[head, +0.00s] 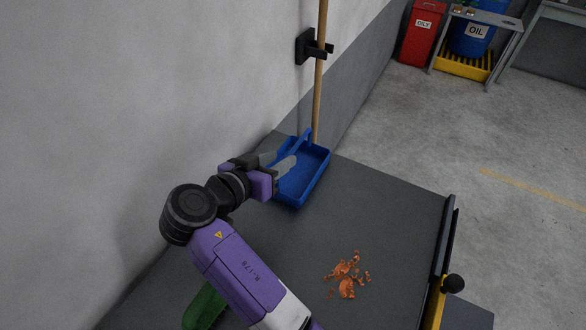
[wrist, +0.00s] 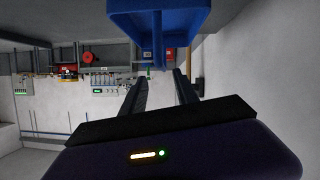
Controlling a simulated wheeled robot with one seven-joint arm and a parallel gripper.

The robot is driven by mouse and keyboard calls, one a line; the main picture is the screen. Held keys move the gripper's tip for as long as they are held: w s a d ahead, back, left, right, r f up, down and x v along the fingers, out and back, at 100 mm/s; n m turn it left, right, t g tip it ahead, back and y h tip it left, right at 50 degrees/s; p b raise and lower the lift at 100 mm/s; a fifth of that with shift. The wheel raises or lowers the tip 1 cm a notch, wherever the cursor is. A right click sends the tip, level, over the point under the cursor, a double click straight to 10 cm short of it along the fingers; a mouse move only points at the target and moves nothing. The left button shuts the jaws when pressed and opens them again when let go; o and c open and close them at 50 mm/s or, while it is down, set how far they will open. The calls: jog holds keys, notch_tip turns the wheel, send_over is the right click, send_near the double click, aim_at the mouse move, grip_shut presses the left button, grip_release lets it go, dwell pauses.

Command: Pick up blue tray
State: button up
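The blue tray (head: 313,177) lies at the far end of the dark table, close to the wall, with a raised blue handle (head: 306,137) at its far end. My gripper (head: 284,157) is over the tray's left side in the head view, with its fingers pointing toward the handle end. In the wrist view the tray (wrist: 185,22) fills the top, and a narrow blue part hangs near the gap between the fingertips (wrist: 161,74). The fingers are apart with background visible between them. Whether they touch the tray cannot be told.
Copper scraps (head: 347,276) lie on the dark table (head: 390,215). A green object (head: 204,308) is partly hidden by my arm. A wooden pole (head: 320,80) stands in a black wall holder (head: 310,47) behind the tray. A black knob (head: 453,284) juts out at the table's right side.

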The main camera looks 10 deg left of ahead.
aim_at(290, 152)
jog(key=x, duration=0.3)
jog(key=shift+w+p, duration=0.15)
jog(key=shift+p, duration=0.2)
jog(key=shift+a+p+x, duration=0.2)
jog(key=shift+p+x, duration=0.35)
jog(key=shift+x, duration=1.75)
jog(key=shift+f, duration=0.2)
grip_shut()
